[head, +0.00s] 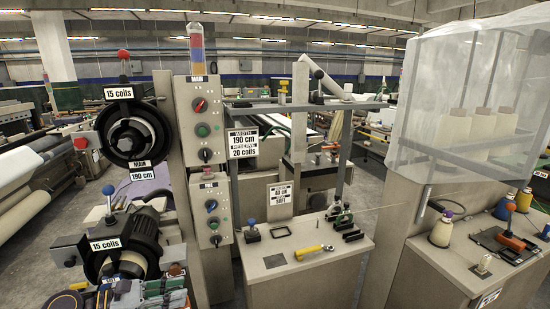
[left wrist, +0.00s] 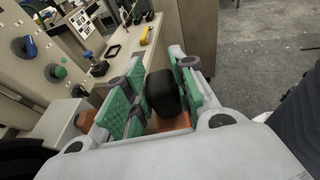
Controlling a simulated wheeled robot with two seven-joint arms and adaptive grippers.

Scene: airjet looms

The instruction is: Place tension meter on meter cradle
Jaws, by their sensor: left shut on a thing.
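My left gripper (head: 140,294) is at the bottom left of the head view, in front of the lower black feeder. Its green-padded fingers, also large in the left wrist view (left wrist: 152,100), are shut on a dark block with an orange part, which appears to be the tension meter (left wrist: 163,92). The meter is held off the bench, its lower part hidden by the gripper. On the beige bench, black brackets with green parts (head: 349,235) stand at the back right; I cannot tell if they are the meter cradle. My right gripper is not in view.
The beige bench top (head: 300,272) carries a yellow tool (head: 313,251) and a blue-knobbed block (head: 252,232). A control post (head: 208,130) with knobs rises between my gripper and this bench. A second bench at right holds cones and an orange-handled tool (head: 511,240).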

